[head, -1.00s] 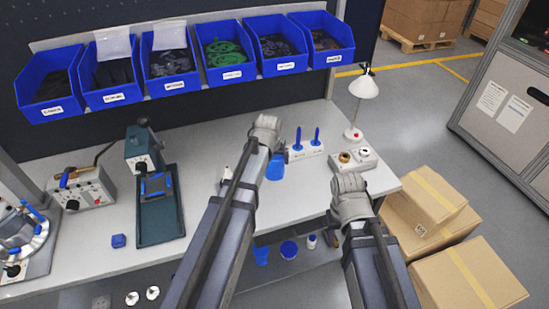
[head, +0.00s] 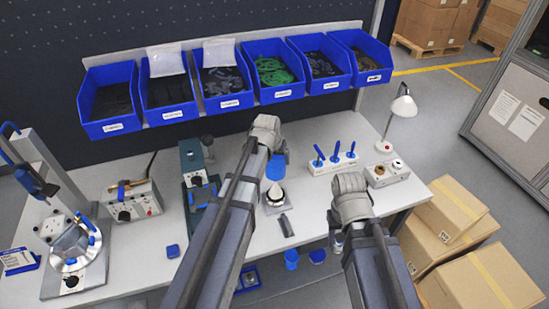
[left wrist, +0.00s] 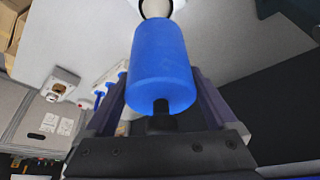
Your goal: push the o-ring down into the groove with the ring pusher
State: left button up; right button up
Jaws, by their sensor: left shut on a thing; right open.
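The blue cylindrical ring pusher (head: 276,168) is held by my left gripper (left wrist: 160,98), which is shut on it. It fills the middle of the left wrist view (left wrist: 158,62). In the head view it hangs at a pale cone (head: 274,190) on a grey housing base (head: 275,208). The cone's end also shows past the pusher in the left wrist view (left wrist: 155,8). I cannot tell whether the pusher touches the cone. The o-ring and the groove are too small to make out. My right gripper (head: 338,240) is open near the bench's front edge, partly hidden by its wrist.
A white rack (head: 333,166) with blue-handled tools and a small box with round parts (head: 387,174) stand to the right. A dark part (head: 286,225) lies in front of the housing. Blue bins (head: 225,88) line the back. A lamp (head: 402,107) stands back right.

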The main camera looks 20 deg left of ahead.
aim_at(276, 183)
pick_arm(q)
jog(key=shift+d, duration=0.15)
jog(key=shift+f, duration=0.1)
jog(key=shift+f, duration=0.2)
jog(key=shift+f+b, duration=1.35)
jog(key=shift+b, duration=0.25)
jog(key=shift+f, duration=0.15)
jog(key=shift+f+b, duration=2.45)
jog(key=shift+b, duration=0.15)
jog(key=shift+f+b, duration=2.7)
jog(key=shift+b, duration=0.05)
jog(key=shift+r, duration=0.15)
jog(key=shift+r+p, duration=5.8)
jog(key=shift+p, duration=0.15)
